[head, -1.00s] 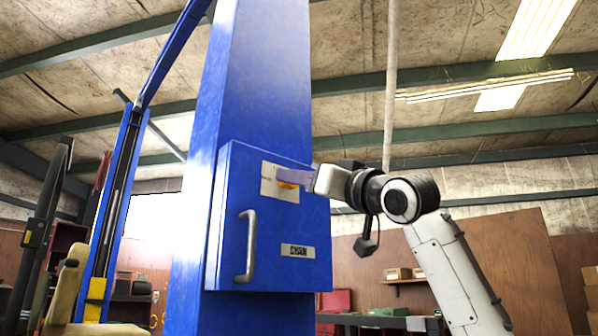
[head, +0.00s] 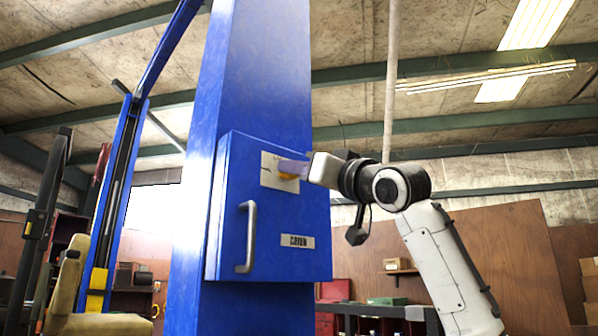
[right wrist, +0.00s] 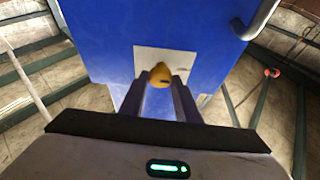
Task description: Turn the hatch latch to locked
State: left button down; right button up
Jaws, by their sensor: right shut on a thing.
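The hatch latch (right wrist: 160,75) is a small yellow-orange knob on a pale plate (head: 266,180), on the front of a blue box. In the head view the latch (head: 288,176) is mostly covered by my fingers. My right gripper (head: 292,168) reaches in from the right and is shut on the latch. In the right wrist view its two fingers (right wrist: 159,88) stand one on each side of the knob. Print on the plate is too small to read. My left gripper is not in view.
The blue box (head: 268,262) is mounted on a tall blue post (head: 262,70). A grey vertical handle (head: 249,237) sticks out at its left, and a small label (head: 297,241) is below the latch. A tan seat (head: 68,275) stands at lower left.

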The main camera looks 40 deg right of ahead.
jog(key=shift+a+r+m+g+h, duration=0.1)
jog(key=shift+m+g+h, duration=0.95)
jog(key=shift+m, duration=2.55)
jog(key=shift+a+r+m+g+h, duration=0.15)
jog(key=shift+m+g+h, duration=0.9)
jog(key=shift+m, duration=2.55)
jog(key=shift+a+r+m+g+h, duration=0.1)
jog(key=shift+m+g+h, duration=0.4)
jog(key=shift+m+h, duration=2.05)
jog(key=shift+m+y, duration=1.05)
jog(key=shift+m, duration=0.2)
jog(key=o, duration=1)
jog(key=shift+s, duration=0.1)
jog(key=b+v, duration=0.3)
jog(key=v, duration=0.7)
jog(key=shift+s, duration=0.1)
